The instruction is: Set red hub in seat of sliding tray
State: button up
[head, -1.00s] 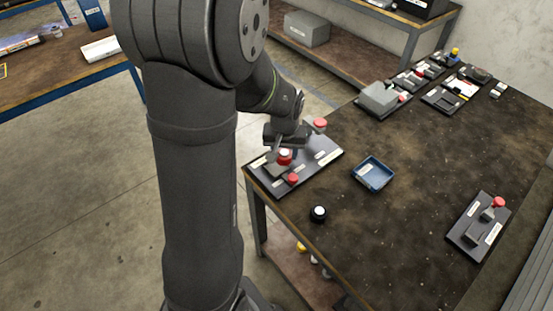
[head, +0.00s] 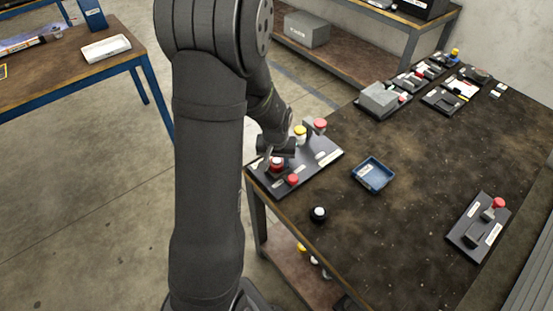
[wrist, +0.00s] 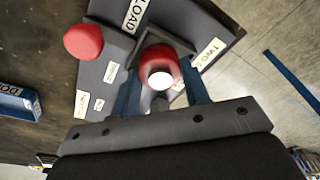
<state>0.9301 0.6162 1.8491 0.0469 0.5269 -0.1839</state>
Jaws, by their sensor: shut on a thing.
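My gripper (head: 276,157) is shut on the red hub (head: 277,167), which has a white top. In the wrist view the red hub (wrist: 152,58) sits between the two blue-grey fingers (wrist: 163,95). The hub is over the left part of a dark board (head: 318,165) at the table's near left corner. In the wrist view a dark grey raised frame (wrist: 181,42) shows beside and behind the hub; it may be the sliding tray, but I cannot tell. The hub and gripper hide the seat. I cannot tell whether the hub touches anything below.
A red knob (head: 293,179) stands on the board close to the hub. A yellow knob (head: 300,131) and another red knob (head: 320,124) stand at its back. A blue bin (head: 373,174), a black-and-white button (head: 318,214) and another board (head: 467,240) are to the right.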

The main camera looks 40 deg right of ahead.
aim_at(276, 167)
jog(key=o, duration=1)
jog(key=shift+o, duration=0.2)
notch_tip(276, 167, up, 12)
jog(key=s+a, duration=0.1)
jog(key=shift+s+a, duration=0.15)
jog(key=f, duration=0.4)
jog(key=w+d+f, duration=0.1)
jog(key=f, duration=0.7)
jog(key=shift+w+d, duration=0.15)
jog(key=shift+w, duration=0.05)
notch_tip(276, 167, up, 2)
jog(key=shift+r, duration=0.1)
